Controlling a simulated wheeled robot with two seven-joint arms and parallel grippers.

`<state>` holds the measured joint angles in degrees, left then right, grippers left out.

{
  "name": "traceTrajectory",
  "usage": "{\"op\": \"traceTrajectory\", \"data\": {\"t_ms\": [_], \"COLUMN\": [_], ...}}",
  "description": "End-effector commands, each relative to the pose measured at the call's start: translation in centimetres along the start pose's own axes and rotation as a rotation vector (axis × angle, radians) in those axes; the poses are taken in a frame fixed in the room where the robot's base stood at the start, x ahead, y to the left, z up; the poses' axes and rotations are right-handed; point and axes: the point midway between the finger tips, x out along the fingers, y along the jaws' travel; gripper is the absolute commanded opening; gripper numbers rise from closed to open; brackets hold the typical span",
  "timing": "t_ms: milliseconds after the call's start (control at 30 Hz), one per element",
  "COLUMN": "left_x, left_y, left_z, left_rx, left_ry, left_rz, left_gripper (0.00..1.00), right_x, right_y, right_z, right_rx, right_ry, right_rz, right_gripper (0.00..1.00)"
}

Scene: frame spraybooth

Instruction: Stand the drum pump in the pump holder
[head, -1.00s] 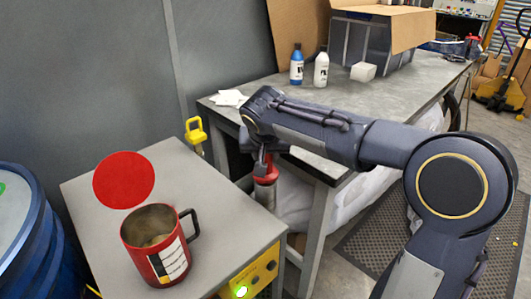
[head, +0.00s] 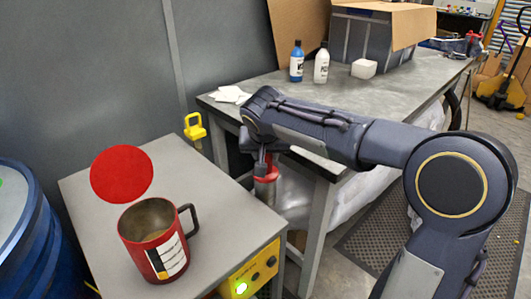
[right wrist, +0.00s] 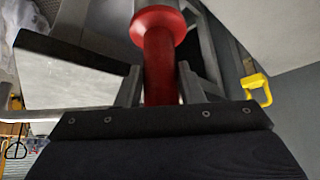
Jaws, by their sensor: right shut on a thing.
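The drum pump (head: 265,188) has a red head and a grey tube below it. It hangs roughly upright under my right wrist in the head view, beside the right edge of the cabinet top. My right gripper (right wrist: 161,80) is shut on its red stem (right wrist: 160,62), and the flared red end shows beyond the fingers in the right wrist view. The pump's lower end is hidden. A yellow loop-shaped bracket (head: 195,129) stands at the cabinet's far edge, left of the pump, and shows in the right wrist view (right wrist: 257,88); I cannot tell whether it is the pump holder. My left gripper is out of view.
The grey cabinet top (head: 215,220) carries a red mug (head: 143,222) and a flat red disc (head: 122,173). A blue drum (head: 35,240) stands at left. The grey workbench (head: 400,98) behind my arm holds two bottles, a white tub and a bin.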

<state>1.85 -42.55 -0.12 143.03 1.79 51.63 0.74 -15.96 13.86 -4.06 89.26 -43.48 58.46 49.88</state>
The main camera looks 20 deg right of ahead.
Motion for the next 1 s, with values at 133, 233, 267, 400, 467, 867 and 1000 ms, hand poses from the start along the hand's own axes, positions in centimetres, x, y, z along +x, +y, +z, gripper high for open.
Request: {"op": "traceTrajectory", "data": {"t_ms": [133, 233, 267, 400, 467, 867, 1000], "left_x": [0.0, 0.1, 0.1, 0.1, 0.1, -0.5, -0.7], "left_y": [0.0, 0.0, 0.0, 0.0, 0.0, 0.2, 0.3], "left_z": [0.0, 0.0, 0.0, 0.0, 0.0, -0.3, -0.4], "left_rx": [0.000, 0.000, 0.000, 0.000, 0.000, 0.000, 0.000], "left_ry": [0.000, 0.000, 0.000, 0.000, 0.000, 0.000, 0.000], "left_rz": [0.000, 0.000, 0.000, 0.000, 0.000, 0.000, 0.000], "left_gripper": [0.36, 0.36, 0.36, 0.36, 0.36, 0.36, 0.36], "right_x": [-0.1, -0.1, -0.1, 0.0, 0.0, -4.5, -6.6], "right_y": [-0.1, 0.0, 0.0, 0.0, 0.0, -0.1, -0.1], "right_z": [-0.2, -0.1, -0.1, 0.0, 0.0, -0.1, -0.1], "right_rx": [0.001, 0.001, 0.001, 0.000, 0.000, 0.000, 0.000], "right_ry": [0.008, 0.005, 0.005, 0.003, 0.002, 0.002, 0.003], "right_rz": [-0.004, -0.003, -0.003, -0.002, -0.001, -0.003, -0.003], "right_gripper": [0.42, 0.55, 0.59, 0.60, 0.60, 0.60, 0.60]}}
